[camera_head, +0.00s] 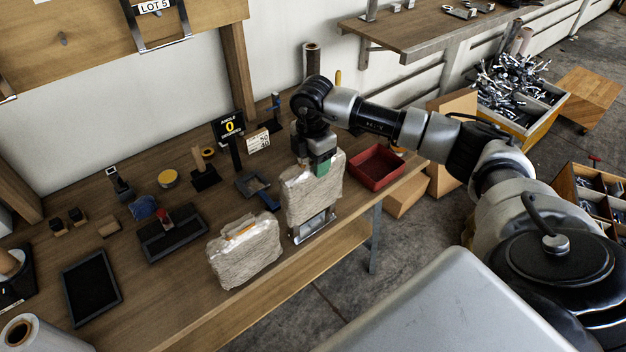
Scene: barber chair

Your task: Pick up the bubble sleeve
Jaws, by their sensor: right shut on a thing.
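Two bubble-wrapped packages show in the head view. One bubble sleeve (312,192) is upright under my right gripper (318,165), which comes down on its top edge and is shut on it. A silvery metal piece (313,226) shows just below this sleeve, near the table's front edge. I cannot tell whether the sleeve touches it. A second bubble-wrapped package (246,254) with an orange strip on top stands to the left on the wooden table (200,303). My left gripper is not in view.
A red tray (376,168) stands close to the right of the held sleeve. A black tray (174,234) and a dark flat frame (91,287) lie to the left. A black sign (229,127) stands behind. Boxes of metal parts (513,92) stand at the right.

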